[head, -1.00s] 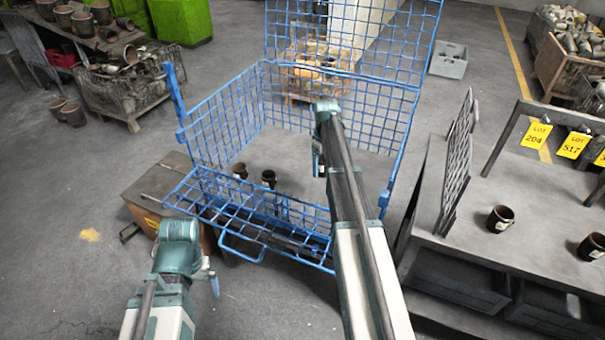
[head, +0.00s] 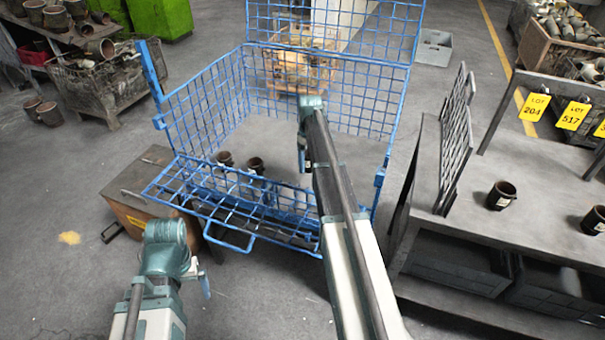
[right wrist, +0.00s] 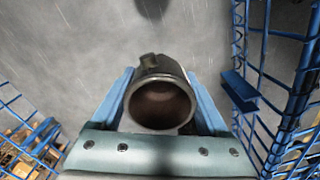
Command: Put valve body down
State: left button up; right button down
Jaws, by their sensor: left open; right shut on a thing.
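My right gripper (head: 304,160) reaches into the blue wire cage (head: 186,104). In the right wrist view the gripper (right wrist: 162,95) is shut on a dark, round, hollow valve body (right wrist: 160,72), a finger on each side. The valve body's open end faces the camera, and it appears above the cage's grey floor; whether it touches is unclear. In the head view the arm mostly hides it. Two similar dark bodies stand in the cage to the left, one (head: 224,159) beside the other (head: 256,165). My left gripper (head: 203,279) is open and empty, outside the cage.
The cage's front flap (head: 240,205) is folded down. A grey table (head: 455,232) at right bears two more dark bodies (head: 500,196) and lot tags (head: 573,115). A box (head: 140,190) stands left. Bare cage floor shows around the held body.

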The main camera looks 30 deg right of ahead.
aim_at(309, 187)
jog(key=shift+f+b, duration=4.35)
jog(key=shift+f, duration=0.35)
jog(key=shift+f, duration=0.25)
grip_release()
jog(key=shift+r, duration=0.1)
jog(key=shift+r, duration=0.15)
notch_tip(309, 187, up, 12)
jog(key=p, duration=1.2)
notch_tip(309, 187, down, 12)
jog(key=b, duration=1.2)
